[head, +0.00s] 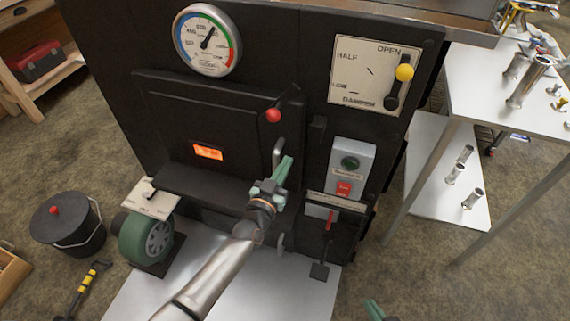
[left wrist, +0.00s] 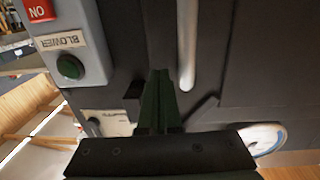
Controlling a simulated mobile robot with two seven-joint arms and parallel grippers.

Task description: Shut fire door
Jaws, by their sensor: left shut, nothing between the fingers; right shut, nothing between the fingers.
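The black fire door (head: 180,115) is on the front of the firebox, with a small glowing orange window (head: 208,152). It looks nearly flush with the front; I cannot tell whether a gap is left. Its upright silver handle (head: 277,153) is near the door's right edge and also shows in the left wrist view (left wrist: 187,45). A red-knobbed lever (head: 273,115) is above the handle. My left gripper (head: 286,166) is shut and empty, just right of the handle; I cannot tell whether they touch. My right gripper (head: 374,310) is shut at the bottom edge, partly out of view.
A grey blower switch box (head: 352,165) is right of the door, also in the left wrist view (left wrist: 70,40). The damper plate (head: 375,72) is above it. A green blower (head: 146,238) and black bucket (head: 68,222) stand lower left. A white table (head: 500,80) is at right.

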